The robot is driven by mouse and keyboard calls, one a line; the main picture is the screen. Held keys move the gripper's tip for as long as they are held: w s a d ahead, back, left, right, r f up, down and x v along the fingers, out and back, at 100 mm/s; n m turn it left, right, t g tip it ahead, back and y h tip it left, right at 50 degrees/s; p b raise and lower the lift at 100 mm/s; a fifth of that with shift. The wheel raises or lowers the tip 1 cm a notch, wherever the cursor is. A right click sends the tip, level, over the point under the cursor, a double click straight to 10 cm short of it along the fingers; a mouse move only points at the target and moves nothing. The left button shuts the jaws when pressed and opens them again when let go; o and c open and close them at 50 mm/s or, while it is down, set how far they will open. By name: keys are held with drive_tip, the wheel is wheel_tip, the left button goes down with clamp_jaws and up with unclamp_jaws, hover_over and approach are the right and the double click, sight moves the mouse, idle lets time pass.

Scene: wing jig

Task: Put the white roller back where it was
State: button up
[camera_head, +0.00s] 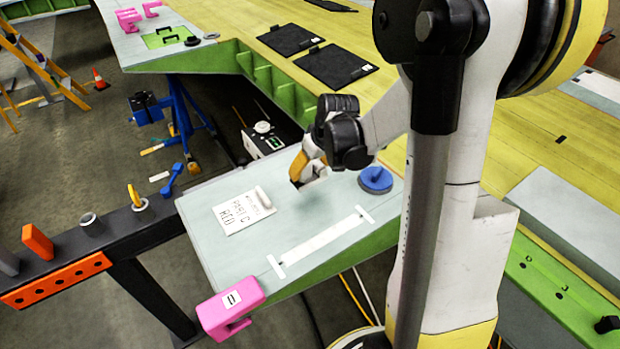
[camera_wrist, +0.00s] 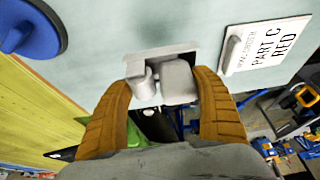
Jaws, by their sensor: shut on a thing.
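A short white roller (camera_head: 263,197) lies on the edge of a white card (camera_head: 236,214) marked PART C RED, on the pale grey panel (camera_head: 215,255). The roller also shows on the card in the wrist view (camera_wrist: 232,52). My gripper (camera_head: 309,176) is low over the panel's far side, right of the card. In the wrist view its brown fingers (camera_wrist: 165,100) are shut on a pale grey fitting (camera_wrist: 178,80) with a rounded piece and a square block. The fitting meets a flat plate at the panel's edge. I cannot tell whether it is fixed there.
A blue disc (camera_head: 375,180) sits on the panel right of my gripper. A white strip (camera_head: 320,241) crosses the panel, and a pink clamp (camera_head: 230,307) grips its near corner. A black rail (camera_head: 110,229) stands left. The panel between card and strip is clear.

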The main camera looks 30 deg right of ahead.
sight(310, 178)
drive_tip(key=shift+f, duration=1.95)
drive_tip(key=shift+b, duration=0.35)
drive_tip(key=shift+f, duration=0.25)
drive_tip(key=o, duration=1.2)
drive_tip(key=shift+r, duration=0.15)
